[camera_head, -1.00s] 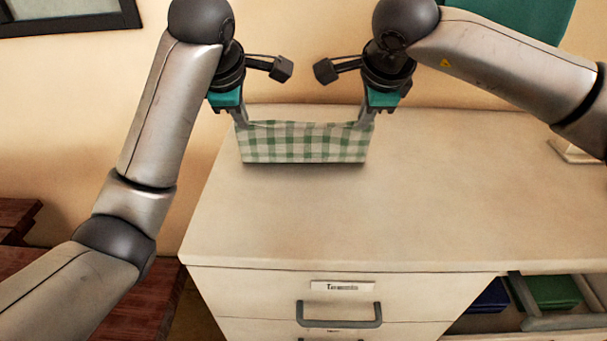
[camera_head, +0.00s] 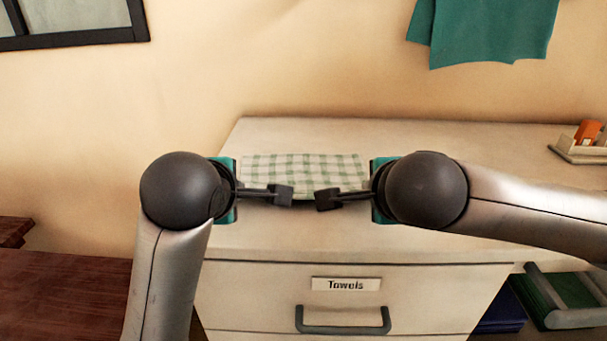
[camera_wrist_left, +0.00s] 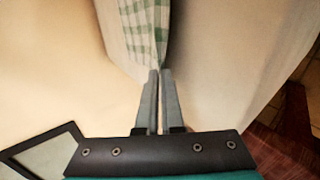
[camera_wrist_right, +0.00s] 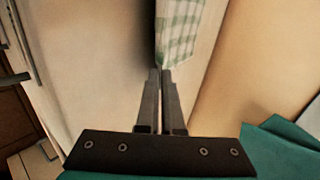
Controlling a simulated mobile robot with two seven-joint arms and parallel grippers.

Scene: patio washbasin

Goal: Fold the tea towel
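The tea towel (camera_head: 305,168) is green-and-white checked and shows as a wide, short band over the back left of the worktop (camera_head: 440,160). My left gripper (camera_wrist_left: 160,72) is shut on the towel's left end, and my right gripper (camera_wrist_right: 160,71) is shut on its right end.
A drawer labelled "Towels" (camera_head: 345,284) is below the worktop's front edge. A small holder with an orange item (camera_head: 588,132) stands at the far right. A teal cloth (camera_head: 487,30) hangs on the wall.

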